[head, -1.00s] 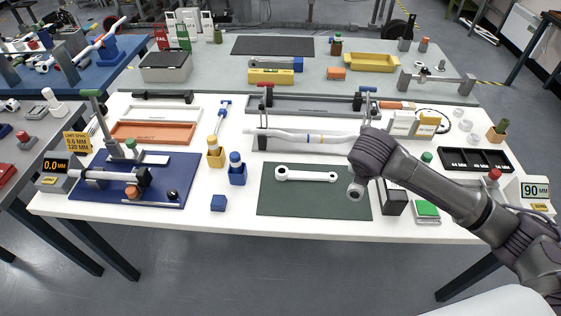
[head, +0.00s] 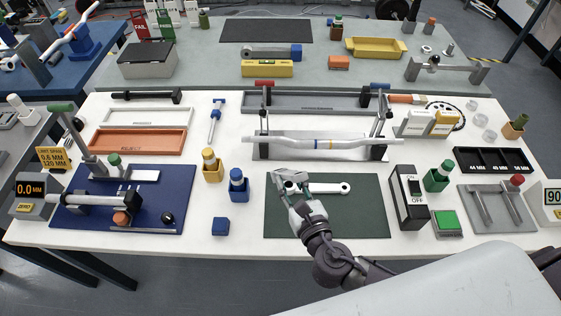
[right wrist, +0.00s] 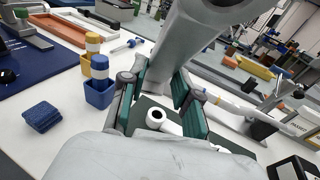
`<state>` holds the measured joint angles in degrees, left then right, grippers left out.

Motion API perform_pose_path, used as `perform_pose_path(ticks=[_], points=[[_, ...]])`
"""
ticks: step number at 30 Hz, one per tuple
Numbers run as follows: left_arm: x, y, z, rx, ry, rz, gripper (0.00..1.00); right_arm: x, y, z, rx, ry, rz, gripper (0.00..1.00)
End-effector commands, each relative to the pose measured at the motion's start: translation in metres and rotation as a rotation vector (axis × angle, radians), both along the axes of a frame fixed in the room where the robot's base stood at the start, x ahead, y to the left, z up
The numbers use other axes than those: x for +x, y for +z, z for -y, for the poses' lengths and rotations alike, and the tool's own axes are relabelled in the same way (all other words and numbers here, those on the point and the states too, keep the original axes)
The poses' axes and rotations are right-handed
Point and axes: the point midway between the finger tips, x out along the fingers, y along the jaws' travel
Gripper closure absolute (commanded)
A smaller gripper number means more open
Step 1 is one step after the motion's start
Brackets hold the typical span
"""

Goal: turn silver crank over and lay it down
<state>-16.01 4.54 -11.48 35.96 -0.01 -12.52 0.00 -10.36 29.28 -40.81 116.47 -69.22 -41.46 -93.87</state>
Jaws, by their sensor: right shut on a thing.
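My right gripper (head: 298,198) is over the left part of the green mat (head: 350,218). It is shut on a silver-grey piece (head: 287,179), which looks like the silver crank and is partly hidden by the fingers. In the right wrist view, a broad grey bar (right wrist: 188,45) rises from between the fingers (right wrist: 155,88). A second light crank-like arm (head: 328,187) lies on the mat, its round right end visible and its left part behind the gripper. A hollow round end (right wrist: 156,117) shows below the fingers in the wrist view. My left gripper is not in view.
A silver stand with a long shaft (head: 320,143) stands behind the mat. A black switch box (head: 409,197) is right. The mat's front right is clear.

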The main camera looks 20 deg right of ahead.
Motion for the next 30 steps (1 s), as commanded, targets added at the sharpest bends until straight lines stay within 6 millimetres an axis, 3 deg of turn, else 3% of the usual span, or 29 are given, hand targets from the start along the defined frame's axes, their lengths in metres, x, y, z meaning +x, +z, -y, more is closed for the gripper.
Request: perform_pose_path(ticks=[3, 5, 12, 14, 18, 24, 30], points=[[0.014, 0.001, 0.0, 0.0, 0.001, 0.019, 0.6, -0.001, 0.0, -0.001, 0.002, 0.0, 0.006, 1.0], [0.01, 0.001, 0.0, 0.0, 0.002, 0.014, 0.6, -0.001, 0.0, -0.001, 0.001, 0.0, 0.007, 1.0], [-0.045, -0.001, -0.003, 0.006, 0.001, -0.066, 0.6, -0.001, 0.001, -0.001, 0.0, -0.001, 0.006, 1.0], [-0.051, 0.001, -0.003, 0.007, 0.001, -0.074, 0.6, -0.001, 0.002, 0.0, 0.001, -0.002, 0.004, 1.0], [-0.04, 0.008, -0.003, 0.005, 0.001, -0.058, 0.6, -0.005, 0.004, 0.0, 0.004, -0.007, -0.005, 1.0], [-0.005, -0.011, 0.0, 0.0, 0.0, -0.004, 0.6, -0.005, -0.021, 0.0, 0.004, -0.007, -0.005, 1.0], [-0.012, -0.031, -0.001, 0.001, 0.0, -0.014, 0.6, -0.005, -0.045, 0.0, 0.004, -0.007, -0.004, 1.0]])
